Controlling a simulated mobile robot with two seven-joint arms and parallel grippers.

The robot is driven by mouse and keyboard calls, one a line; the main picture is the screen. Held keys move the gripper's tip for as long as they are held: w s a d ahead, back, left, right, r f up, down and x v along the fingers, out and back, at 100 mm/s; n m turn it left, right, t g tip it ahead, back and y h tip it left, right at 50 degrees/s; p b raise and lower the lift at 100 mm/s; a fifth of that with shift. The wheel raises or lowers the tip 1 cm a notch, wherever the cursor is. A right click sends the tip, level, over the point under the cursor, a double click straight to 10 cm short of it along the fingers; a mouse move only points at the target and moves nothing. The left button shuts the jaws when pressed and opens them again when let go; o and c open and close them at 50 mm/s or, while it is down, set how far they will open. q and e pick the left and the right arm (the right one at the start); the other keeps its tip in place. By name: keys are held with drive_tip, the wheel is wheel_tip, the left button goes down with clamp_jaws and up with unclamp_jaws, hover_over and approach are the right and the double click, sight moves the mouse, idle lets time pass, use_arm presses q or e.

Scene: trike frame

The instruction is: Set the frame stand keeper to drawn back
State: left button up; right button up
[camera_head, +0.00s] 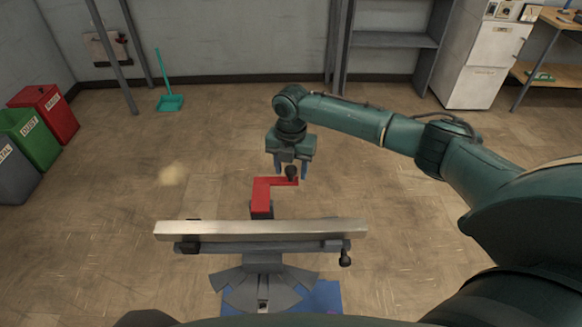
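A red cranked arm (264,191) rises behind a long pale metal bar (260,230) on a grey stand (262,285). A black knob (292,172) sits at the arm's far right end. Which part is the keeper I cannot tell for sure. My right gripper (291,171) points down over this knob, its two fingers apart, one on each side. I see no clear contact with the knob. A second dark knob (346,258) is at the right end of the stand's rail. My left gripper is not in view.
A blue mat (322,297) lies under the stand. Red (47,112), green (30,138) and grey (14,175) bins stand at the left. A teal dustpan (170,103) is by the back wall, and a white cabinet (488,60) at the back right. The floor around the stand is clear.

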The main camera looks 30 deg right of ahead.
wheel_tip(320, 180, up, 13)
drive_tip(key=shift+b, duration=0.3)
drive_tip(key=shift+a, duration=0.1)
idle(0.6)
drive_tip(key=s+a+f+m, duration=0.1)
drive_tip(key=s+a+f, duration=0.1)
drive_tip(key=a+f, duration=0.1)
drive_tip(key=s+a+f+m, duration=0.1)
drive_tip(key=s+a+f, duration=0.1)
drive_tip(key=a+f, duration=0.1)
drive_tip(key=s+a+f+m+y, duration=0.1)
drive_tip(key=s+a+f, duration=0.1)
drive_tip(key=a+f, duration=0.1)
drive_tip(key=shift+s+f+t, duration=0.3)
drive_tip(key=shift+s+f, duration=0.05)
drive_tip(key=shift+f, duration=0.15)
drive_tip(key=s+a+f+m+t+y, duration=0.1)
drive_tip(key=s+a+f+m, duration=0.1)
drive_tip(key=s+a+m, duration=0.15)
drive_tip(key=s+a+f+m+y, duration=0.1)
drive_tip(key=s+a+f+m, duration=0.15)
drive_tip(key=s, duration=0.25)
drive_tip(key=s+d+m+t+h, duration=0.25)
drive_tip(key=s+d+m, duration=0.75)
drive_tip(key=s+m, duration=0.55)
drive_tip(key=w+a+f+t+y, duration=0.3)
drive_tip(key=w+a+f+t, duration=0.3)
drive_tip(key=w+f, duration=0.1)
drive_tip(key=shift+a, duration=0.35)
